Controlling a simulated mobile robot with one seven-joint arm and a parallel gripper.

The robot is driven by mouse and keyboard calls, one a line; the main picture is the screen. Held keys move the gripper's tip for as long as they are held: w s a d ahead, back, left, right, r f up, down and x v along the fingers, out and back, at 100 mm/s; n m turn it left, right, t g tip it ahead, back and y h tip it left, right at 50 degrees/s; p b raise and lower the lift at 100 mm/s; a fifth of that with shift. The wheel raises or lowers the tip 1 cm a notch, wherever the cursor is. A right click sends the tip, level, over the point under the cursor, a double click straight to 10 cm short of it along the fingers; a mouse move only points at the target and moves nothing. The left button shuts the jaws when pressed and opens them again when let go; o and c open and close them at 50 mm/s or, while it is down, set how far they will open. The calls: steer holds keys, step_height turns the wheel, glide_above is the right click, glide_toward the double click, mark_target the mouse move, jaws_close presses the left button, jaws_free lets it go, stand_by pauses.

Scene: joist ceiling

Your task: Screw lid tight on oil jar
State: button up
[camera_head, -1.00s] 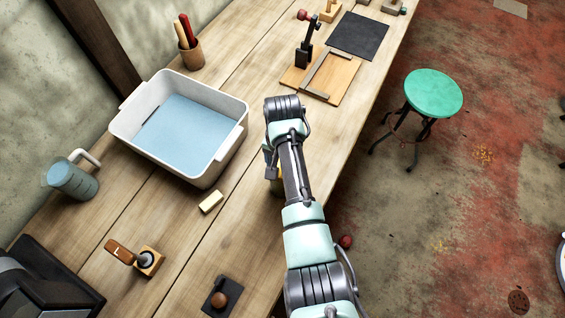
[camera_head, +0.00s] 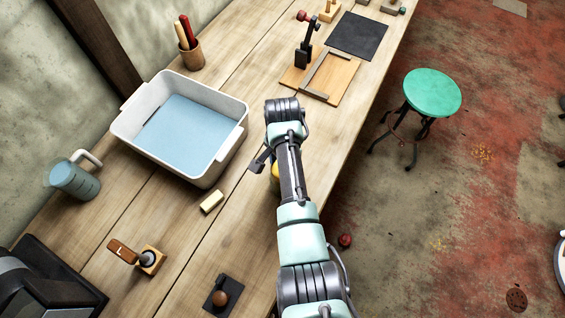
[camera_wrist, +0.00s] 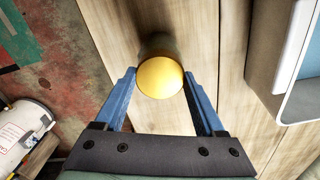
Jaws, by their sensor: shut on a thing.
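The oil jar's round yellow lid (camera_wrist: 160,79) shows from above in the wrist view. The dark body of the oil jar (camera_wrist: 158,46) shows just beyond the lid, standing on the wooden bench. My gripper (camera_wrist: 159,77) has its two blue fingers on either side of the lid, shut on it. In the head view my arm covers most of the jar, and only a sliver of the yellow lid (camera_head: 275,172) shows beside my wrist. The thread and any gap under the lid are hidden.
A white basin (camera_head: 236,150) with blue water stands left of my arm. A small cream block (camera_head: 212,202) lies in front of it. A wooden board with a clamp (camera_head: 335,80) lies beyond. The bench's right edge is close to the jar; a green stool (camera_head: 432,92) stands on the floor.

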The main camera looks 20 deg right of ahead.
steer(key=m, duration=0.3)
stand_by(0.4)
steer(key=shift+m+p, duration=0.35)
steer(key=shift+m, duration=1.35)
steer(key=o, duration=1.5)
step_height(320, 180, up, 13)
steer(key=shift+b, duration=1.1)
